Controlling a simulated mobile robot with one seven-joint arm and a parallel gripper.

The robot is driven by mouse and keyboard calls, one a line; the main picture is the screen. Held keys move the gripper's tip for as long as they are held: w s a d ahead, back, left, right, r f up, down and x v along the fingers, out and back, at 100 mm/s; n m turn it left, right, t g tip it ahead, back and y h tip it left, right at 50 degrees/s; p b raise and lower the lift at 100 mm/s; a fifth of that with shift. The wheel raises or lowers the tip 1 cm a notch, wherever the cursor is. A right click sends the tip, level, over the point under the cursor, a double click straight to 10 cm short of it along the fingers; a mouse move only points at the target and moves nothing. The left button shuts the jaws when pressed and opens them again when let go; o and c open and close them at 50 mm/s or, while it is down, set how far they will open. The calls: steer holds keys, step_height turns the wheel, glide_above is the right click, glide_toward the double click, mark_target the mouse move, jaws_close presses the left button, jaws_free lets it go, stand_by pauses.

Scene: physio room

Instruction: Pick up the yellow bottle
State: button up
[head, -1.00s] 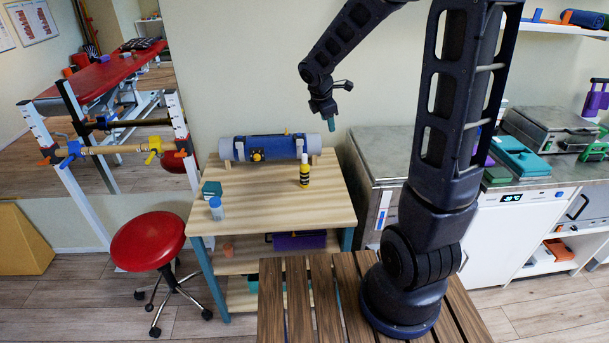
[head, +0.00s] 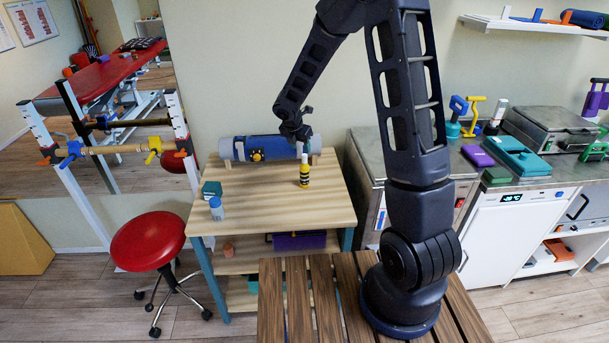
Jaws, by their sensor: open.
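The yellow bottle (head: 304,174) stands upright on the wooden table, toward its back right. It has dark bands and a pale top. My gripper (head: 301,151) is above the bottle and hangs downward, with its tip close to or overlapping the bottle's top in the head view. The fingers are small and dark here, and the gap between them is hard to make out. The bottle still stands on the table, and nothing shows held in the gripper.
A blue-grey roll (head: 262,148) lies along the back of the wooden table (head: 255,197). A blue-capped bottle (head: 216,209) and a teal box (head: 211,190) stand at its left. A red stool (head: 147,241) is left of the table. A steel counter (head: 372,155) stands right.

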mark_target(304, 155)
steer(key=shift+s+x, duration=0.15)
steer(key=shift+x, duration=1.6)
steer(key=shift+s+x, duration=0.1)
steer(key=shift+x, duration=1.6)
steer(key=shift+d, duration=0.15)
jaws_close()
